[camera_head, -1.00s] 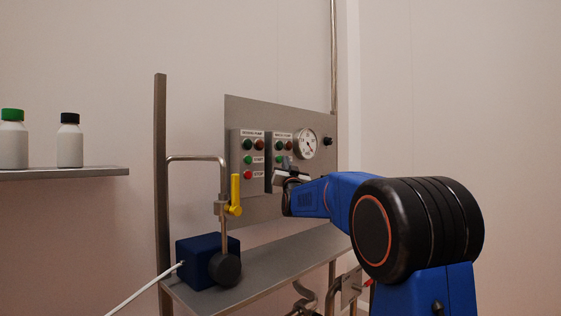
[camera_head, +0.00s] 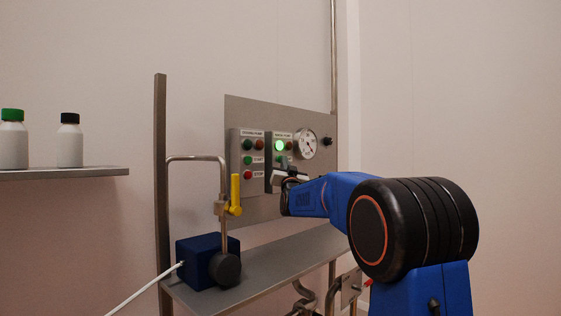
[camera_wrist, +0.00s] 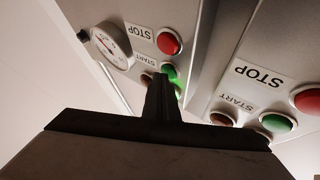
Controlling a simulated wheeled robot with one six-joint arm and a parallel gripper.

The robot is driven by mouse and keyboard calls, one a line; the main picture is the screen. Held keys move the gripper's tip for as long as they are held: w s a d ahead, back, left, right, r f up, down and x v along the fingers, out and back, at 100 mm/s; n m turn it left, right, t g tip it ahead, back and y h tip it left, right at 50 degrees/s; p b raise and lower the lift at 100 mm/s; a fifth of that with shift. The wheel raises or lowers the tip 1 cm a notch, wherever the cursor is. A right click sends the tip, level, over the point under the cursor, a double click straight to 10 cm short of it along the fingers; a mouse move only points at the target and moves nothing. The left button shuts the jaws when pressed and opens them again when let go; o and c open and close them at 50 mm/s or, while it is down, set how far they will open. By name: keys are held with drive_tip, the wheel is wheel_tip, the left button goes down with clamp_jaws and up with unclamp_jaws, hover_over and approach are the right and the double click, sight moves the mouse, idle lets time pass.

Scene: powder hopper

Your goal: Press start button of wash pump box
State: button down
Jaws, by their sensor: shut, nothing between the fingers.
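The wash pump box (camera_head: 270,182) is the right of two grey control boxes on the steel panel. Its upper left lamp (camera_head: 280,146) glows bright green. Its green start button (camera_head: 279,160) is just below the lamp, also in the wrist view (camera_wrist: 169,71). My gripper (camera_head: 284,168) is shut and empty, in front of this box's lower part. In the wrist view its fingertips (camera_wrist: 161,82) are right at the start button; whether they touch it I cannot tell. The red stop button (camera_wrist: 169,42) shows in the wrist view, but my gripper hides it in the head view.
The left control box (camera_head: 237,185) has its own start and stop buttons close by. A pressure gauge (camera_head: 305,144) and a black knob (camera_head: 328,141) are to the right. A yellow valve handle (camera_head: 235,194) and a pipe stand in front at left.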

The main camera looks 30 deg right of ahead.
drive_tip(key=shift+s, duration=0.15)
drive_tip(key=shift+s+d, duration=0.2)
drive_tip(key=shift+s, duration=0.4)
idle(0.3)
drive_tip(key=s, duration=0.1)
drive_tip(key=s+d, duration=0.1)
drive_tip(key=s, duration=0.2)
drive_tip(key=shift+s+d, duration=0.35)
drive_tip(key=shift+d, duration=0.05)
idle(0.7)
